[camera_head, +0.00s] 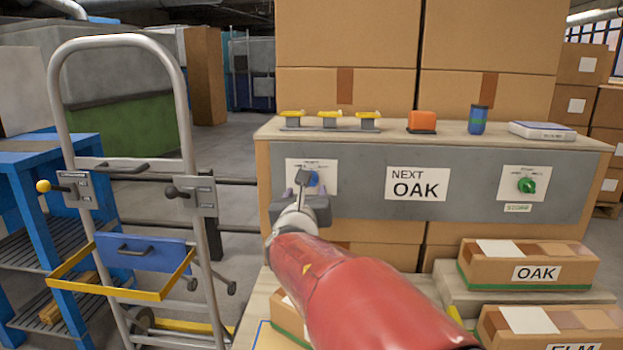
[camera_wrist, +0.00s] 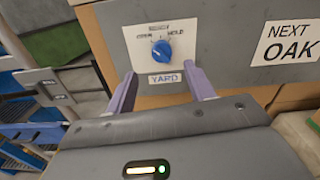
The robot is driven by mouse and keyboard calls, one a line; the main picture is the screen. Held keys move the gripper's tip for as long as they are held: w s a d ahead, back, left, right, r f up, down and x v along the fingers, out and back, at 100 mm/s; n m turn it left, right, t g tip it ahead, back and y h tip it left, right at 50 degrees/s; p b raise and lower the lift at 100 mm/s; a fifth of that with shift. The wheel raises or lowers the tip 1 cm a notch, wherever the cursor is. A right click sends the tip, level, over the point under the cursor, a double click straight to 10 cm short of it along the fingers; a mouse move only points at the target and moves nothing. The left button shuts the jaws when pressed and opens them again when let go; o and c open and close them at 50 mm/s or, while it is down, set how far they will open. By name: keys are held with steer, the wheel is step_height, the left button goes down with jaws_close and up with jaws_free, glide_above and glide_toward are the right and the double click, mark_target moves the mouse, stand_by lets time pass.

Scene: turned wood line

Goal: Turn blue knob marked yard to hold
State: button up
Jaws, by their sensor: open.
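The blue knob (camera_wrist: 161,51) sits on a white plate (camera_wrist: 137,35) on the grey panel, with a label reading YARD (camera_wrist: 165,78) below it. Words stand around the knob; HOLD is at its upper right, and a white pointer line on the knob points to the upper right. In the head view the knob (camera_head: 313,178) is partly hidden behind my gripper (camera_head: 301,181). In the wrist view my gripper (camera_wrist: 159,82) is open, its two purple fingers apart, below and short of the knob. Nothing is between the fingers.
A green knob (camera_head: 527,185) is at the panel's right, past a NEXT OAK sign (camera_head: 417,184). Yellow-topped parts, an orange block (camera_head: 422,121) and a blue can (camera_head: 478,119) stand on the ledge above. A metal trolley frame (camera_head: 186,130) stands left. An OAK box (camera_head: 527,265) lies lower right.

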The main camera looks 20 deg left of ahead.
steer(key=p+x, duration=0.1)
steer(key=x, duration=0.6)
steer(key=shift+w, duration=0.25)
steer(key=shift+d, duration=0.1)
steer(key=c, duration=1)
